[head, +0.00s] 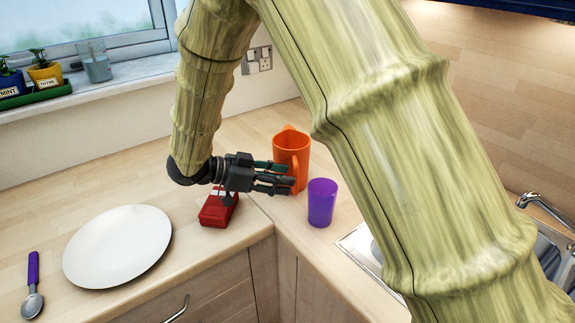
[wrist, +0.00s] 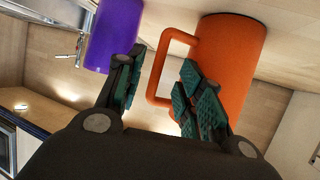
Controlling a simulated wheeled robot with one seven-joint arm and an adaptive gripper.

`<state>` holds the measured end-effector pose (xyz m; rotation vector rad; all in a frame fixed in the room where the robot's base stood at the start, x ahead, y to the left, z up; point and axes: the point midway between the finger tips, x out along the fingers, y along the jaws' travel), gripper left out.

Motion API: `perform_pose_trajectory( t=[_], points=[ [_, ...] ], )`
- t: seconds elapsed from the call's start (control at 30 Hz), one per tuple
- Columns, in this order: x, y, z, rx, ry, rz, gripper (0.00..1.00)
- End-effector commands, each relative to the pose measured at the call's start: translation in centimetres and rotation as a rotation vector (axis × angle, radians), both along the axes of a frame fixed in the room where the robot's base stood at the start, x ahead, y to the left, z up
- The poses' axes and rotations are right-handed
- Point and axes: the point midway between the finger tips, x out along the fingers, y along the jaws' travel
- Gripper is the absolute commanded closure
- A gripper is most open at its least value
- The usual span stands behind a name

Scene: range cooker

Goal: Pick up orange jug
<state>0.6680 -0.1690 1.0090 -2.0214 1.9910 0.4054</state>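The orange jug (head: 291,152) stands upright on the counter near the back corner, its handle towards the front. It also shows large in the wrist view (wrist: 236,60). My gripper (head: 287,177) is level with the lower part of the jug, on its left and front side. In the wrist view my gripper (wrist: 161,66) has its two fingers spread apart. The handle shows between and beyond the fingertips, with the right finger overlapping the jug's body. The fingers are not closed on anything. I cannot tell whether a finger touches the jug.
A purple cup (head: 321,203) stands close in front of the jug, beside the fingers. A red item (head: 218,209) lies below my gripper. A white plate (head: 118,246) and a purple-handled spoon (head: 33,285) lie left. The sink (head: 362,246) is at right, partly hidden by my arm.

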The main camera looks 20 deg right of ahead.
Motion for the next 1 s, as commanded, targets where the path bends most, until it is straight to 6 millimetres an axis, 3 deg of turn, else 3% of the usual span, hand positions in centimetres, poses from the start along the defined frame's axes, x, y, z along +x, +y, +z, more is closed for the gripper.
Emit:
perform_pose_trajectory(
  t=[0.4, 0.73, 0.93, 1.0],
  points=[
    [-0.3, -3.9, -1.8, -0.002, 0.0, 0.004, 0.63],
    [-0.2, -4.4, -2.1, -0.001, 0.0, 0.005, 0.63],
    [-0.2, -4.3, -2.1, -0.001, 0.0, 0.006, 0.98],
    [-0.2, -4.3, -2.1, -0.001, 0.0, 0.006, 1.0]
  ],
)
